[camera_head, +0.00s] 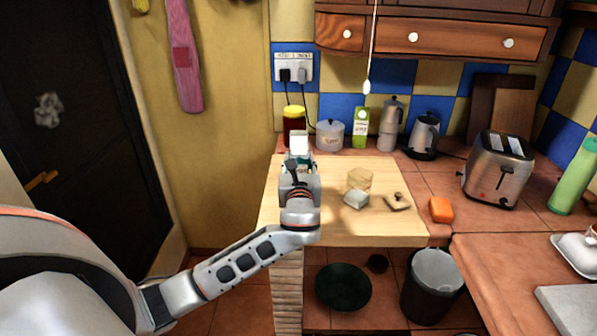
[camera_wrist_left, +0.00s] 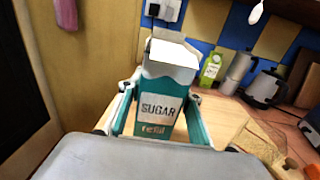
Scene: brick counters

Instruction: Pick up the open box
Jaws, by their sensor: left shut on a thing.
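The open box is a teal and white carton marked "SUGAR refill" (camera_wrist_left: 160,103), standing between my left gripper's fingers in the left wrist view. Its white upper part flares at the top. In the head view only its white top (camera_head: 299,143) shows clearly, beyond my left gripper (camera_head: 299,160), which hides most of the rest. My left gripper is shut on the carton, with one finger on each side. The carton is upright, over the left part of the wooden board (camera_head: 335,225). I cannot tell whether its base touches the board. My right gripper is in neither view.
A red jar with a yellow lid (camera_head: 293,125), a lidded pot (camera_head: 330,134) and a green carton (camera_head: 361,128) stand behind. A glass (camera_head: 360,180) and small items lie to the right on the board. A toaster (camera_head: 499,168) stands farther right. A cord hangs above.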

